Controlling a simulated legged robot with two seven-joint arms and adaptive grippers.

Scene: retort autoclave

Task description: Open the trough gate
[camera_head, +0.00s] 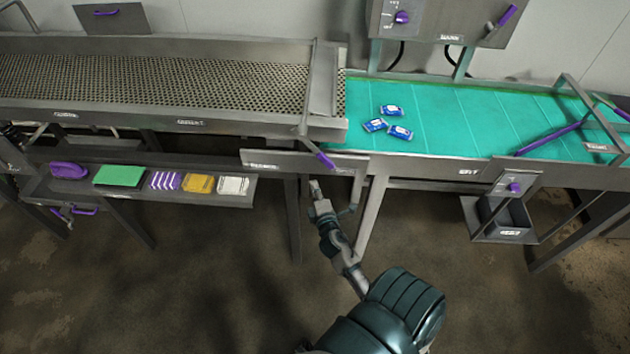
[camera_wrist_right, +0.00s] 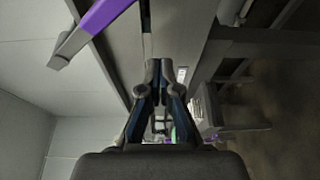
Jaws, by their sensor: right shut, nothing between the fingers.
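The trough (camera_head: 160,85) with a perforated bed runs along the upper left. A grey gate (camera_head: 322,80) stands across its right end, beside the green belt. A lever with a purple handle (camera_head: 325,160) hangs from the gate's front corner over the trough's front edge. My right gripper (camera_head: 315,188) is shut and empty, just below and slightly left of the handle, apart from it. In the right wrist view the purple handle (camera_wrist_right: 102,14) is at upper left, clear of the closed fingertips (camera_wrist_right: 153,66). My left gripper is not in view.
Blue packs (camera_head: 375,125) lie on the green belt (camera_head: 450,120). A tray shelf (camera_head: 140,185) with several coloured items sits at lower left. A small control box (camera_head: 512,187) and a dark bin (camera_head: 505,220) are at right. A bracket (camera_head: 350,200) stands right of my gripper.

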